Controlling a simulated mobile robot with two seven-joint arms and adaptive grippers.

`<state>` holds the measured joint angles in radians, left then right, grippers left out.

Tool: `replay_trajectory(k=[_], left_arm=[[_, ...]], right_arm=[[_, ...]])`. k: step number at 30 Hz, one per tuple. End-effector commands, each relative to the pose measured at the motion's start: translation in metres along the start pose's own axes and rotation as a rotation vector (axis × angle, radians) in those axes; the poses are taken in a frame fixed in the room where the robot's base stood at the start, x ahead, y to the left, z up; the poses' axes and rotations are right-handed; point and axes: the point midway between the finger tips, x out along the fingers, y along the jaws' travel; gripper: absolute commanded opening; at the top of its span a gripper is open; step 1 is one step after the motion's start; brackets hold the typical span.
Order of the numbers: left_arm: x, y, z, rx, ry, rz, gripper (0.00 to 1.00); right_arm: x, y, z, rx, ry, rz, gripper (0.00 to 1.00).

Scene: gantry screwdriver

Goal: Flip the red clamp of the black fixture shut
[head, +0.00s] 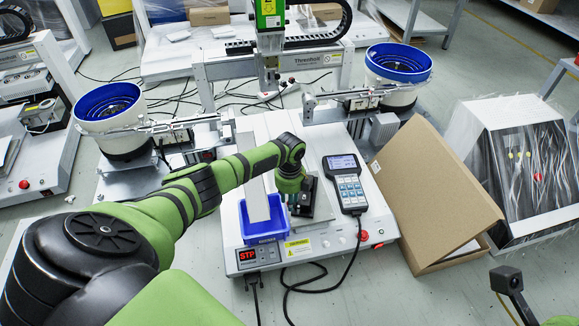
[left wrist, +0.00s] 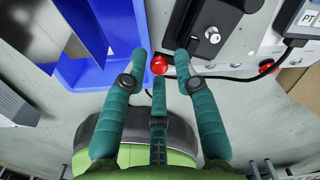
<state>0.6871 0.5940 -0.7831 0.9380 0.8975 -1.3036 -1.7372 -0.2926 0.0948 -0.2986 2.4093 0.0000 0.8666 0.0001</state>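The black fixture (head: 303,198) sits on the white machine's front deck, mostly covered by my left gripper in the head view. In the left wrist view, the black fixture (left wrist: 210,28) is at the top, right of centre. A round red tip (left wrist: 158,65), apparently the clamp's, shows beside it; the rest of the clamp is hidden, so I cannot tell its angle. My left gripper (head: 298,208) points down over the fixture. Its teal fingers (left wrist: 160,62) are spread around the red tip, with gaps visible at the sides.
A blue bin (head: 244,222) stands close to the left of the fixture; its wall (left wrist: 105,74) is near my fingers. A handheld controller (head: 346,184) with a cable lies to the right. A cardboard box (head: 430,190) leans at the right. The gantry (head: 270,50) stands behind.

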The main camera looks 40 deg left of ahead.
Motion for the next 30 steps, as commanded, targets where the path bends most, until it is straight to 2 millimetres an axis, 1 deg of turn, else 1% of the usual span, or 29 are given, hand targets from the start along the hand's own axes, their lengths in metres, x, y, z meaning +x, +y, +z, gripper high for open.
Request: replay_trajectory(k=[9,11,14,17,24,27,30], left_arm=[[-0.001,0.0,0.0,-0.001,0.0,0.001,0.41],[-0.003,0.0,0.0,-0.001,0.0,0.001,0.41],[-0.011,0.0,0.001,-0.001,0.0,-0.001,0.41],[-0.027,0.0,0.001,0.001,-0.002,-0.002,0.41],[-0.081,-0.001,0.001,0.001,-0.002,-0.003,0.41],[-0.098,0.0,0.001,0.0,-0.002,-0.002,0.41],[-0.11,-0.001,0.0,0.0,0.0,-0.002,0.41]], right_arm=[[0.0,0.0,0.002,0.002,0.002,0.004,0.36],[0.0,0.0,0.002,0.002,0.001,0.004,0.36],[0.0,0.0,0.002,0.002,0.0,0.003,0.36],[0.0,0.0,0.001,0.001,-0.001,0.002,0.36],[-0.001,0.0,0.001,0.001,-0.002,0.001,0.36],[-0.001,0.0,0.001,0.001,-0.003,0.001,0.36],[-0.001,0.0,0.001,0.001,-0.003,0.0,0.36]])
